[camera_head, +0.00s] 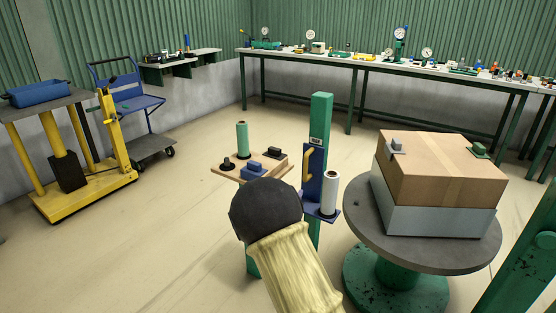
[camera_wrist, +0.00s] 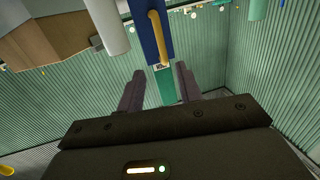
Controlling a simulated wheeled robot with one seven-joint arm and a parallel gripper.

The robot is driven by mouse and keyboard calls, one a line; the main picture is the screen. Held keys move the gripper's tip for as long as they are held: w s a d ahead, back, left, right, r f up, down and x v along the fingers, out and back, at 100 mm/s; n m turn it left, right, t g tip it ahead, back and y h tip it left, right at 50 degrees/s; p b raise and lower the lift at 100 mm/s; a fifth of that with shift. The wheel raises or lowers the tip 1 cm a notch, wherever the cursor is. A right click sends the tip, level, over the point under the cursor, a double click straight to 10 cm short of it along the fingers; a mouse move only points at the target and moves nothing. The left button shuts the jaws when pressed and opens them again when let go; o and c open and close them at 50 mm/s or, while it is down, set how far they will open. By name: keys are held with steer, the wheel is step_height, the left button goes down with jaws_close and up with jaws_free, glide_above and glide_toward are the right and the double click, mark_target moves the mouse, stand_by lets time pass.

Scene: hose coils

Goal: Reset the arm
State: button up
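My gripper (camera_wrist: 160,70) shows in the wrist view with its two dark fingers apart and nothing held between them. Beyond the fingers in that view is a green post (camera_wrist: 166,88) with a blue panel (camera_wrist: 150,35) and a yellow handle (camera_wrist: 159,38); the picture is upside down. In the head view, my arm rises from the bottom middle, with a dark rounded end and a pale yellow sleeve. It hides my gripper there. The post (camera_head: 320,120) stands just behind the arm, with the blue panel (camera_head: 313,185) and yellow handle (camera_head: 307,160) on it.
A wooden board (camera_head: 228,168) holds a green cylinder (camera_head: 242,138) and small blocks. A white roll (camera_head: 329,192) stands beside the post. A round grey table (camera_head: 440,258) at right carries a cardboard box (camera_head: 430,170). A yellow lift cart (camera_head: 90,190) stands left. Open floor lies between.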

steer(key=s+d+f+n+g+y, duration=0.15)
steer(key=s+g, duration=0.25)
steer(key=s, duration=0.8)
steer(key=s+d+f+n+g+y, duration=0.1)
steer(key=s+d+n+g+y, duration=0.3)
steer(key=s, duration=0.7)
steer(key=s+d+f+m+g+y, duration=0.15)
steer(key=s+g, duration=0.35)
steer(key=s, duration=0.7)
steer(key=w+p+v, duration=0.3)
steer(key=p+v, duration=0.9)
steer(key=w+r+p+v, duration=0.1)
steer(key=w+p+v, duration=0.1)
steer(key=p+v, duration=1)
steer(key=shift+r+n+p, duration=0.2)
steer(key=shift+n+p, duration=0.2)
steer(key=shift+a+f, duration=0.1)
steer(key=shift+w, duration=0.1)
